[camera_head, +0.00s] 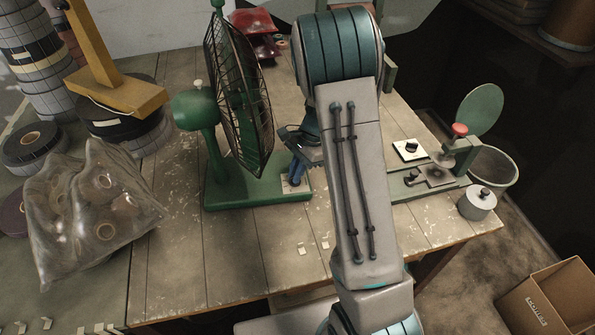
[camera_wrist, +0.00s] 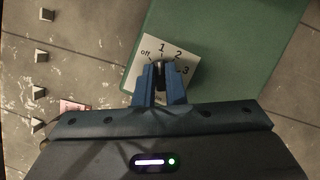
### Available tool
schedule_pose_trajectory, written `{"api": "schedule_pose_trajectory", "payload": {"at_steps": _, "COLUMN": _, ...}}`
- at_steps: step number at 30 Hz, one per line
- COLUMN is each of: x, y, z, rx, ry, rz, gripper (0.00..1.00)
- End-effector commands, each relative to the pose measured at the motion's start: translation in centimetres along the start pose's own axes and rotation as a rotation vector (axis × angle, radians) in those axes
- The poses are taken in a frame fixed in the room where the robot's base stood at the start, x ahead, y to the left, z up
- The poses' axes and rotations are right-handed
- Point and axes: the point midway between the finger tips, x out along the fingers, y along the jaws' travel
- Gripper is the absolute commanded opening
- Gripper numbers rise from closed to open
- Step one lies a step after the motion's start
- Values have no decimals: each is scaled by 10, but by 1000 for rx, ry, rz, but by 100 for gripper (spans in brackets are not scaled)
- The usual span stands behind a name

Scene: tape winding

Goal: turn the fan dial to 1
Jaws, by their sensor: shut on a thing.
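The green fan (camera_head: 240,95) stands on the wooden table with its cage turned to the right. Its dial plate (camera_head: 303,183) is on the near right corner of its green base. In the wrist view the white dial plate (camera_wrist: 184,53) reads off, 1, 2, 3 from left to right. My gripper (camera_wrist: 159,77) is over the plate, its blue fingers shut on the dark dial knob (camera_wrist: 158,72). The knob is mostly hidden between the fingers, and its exact pointing direction cannot be told. In the head view my gripper (camera_head: 293,178) reaches down at the base, partly behind my arm.
A clear plastic bag (camera_head: 95,210) of rolls lies at the left. A green tool with a red knob (camera_head: 459,130) stands at the right of the table, near a grey weight (camera_head: 477,203).

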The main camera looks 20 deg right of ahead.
Motion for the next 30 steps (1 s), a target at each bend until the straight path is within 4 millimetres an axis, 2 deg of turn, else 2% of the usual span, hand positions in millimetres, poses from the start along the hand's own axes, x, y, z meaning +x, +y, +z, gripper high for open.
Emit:
{"api": "schedule_pose_trajectory", "payload": {"at_steps": 9, "x": -1, "y": 0, "z": 0, "rx": 109, "ry": 1, "rz": -46, "gripper": 0}}
{"api": "schedule_pose_trajectory", "payload": {"at_steps": 24, "x": -1, "y": 0, "z": 0, "rx": 126, "ry": 0, "rz": -54, "gripper": 0}}
{"api": "schedule_pose_trajectory", "payload": {"at_steps": 25, "x": -1, "y": 0, "z": 0, "rx": 125, "ry": 0, "rz": -54, "gripper": 15}}
{"api": "schedule_pose_trajectory", "payload": {"at_steps": 27, "x": -1, "y": 0, "z": 0, "rx": 125, "ry": 0, "rz": -54, "gripper": 32}}
{"api": "schedule_pose_trajectory", "payload": {"at_steps": 30, "x": 0, "y": 0, "z": 0, "rx": 125, "ry": 0, "rz": -53, "gripper": 32}}
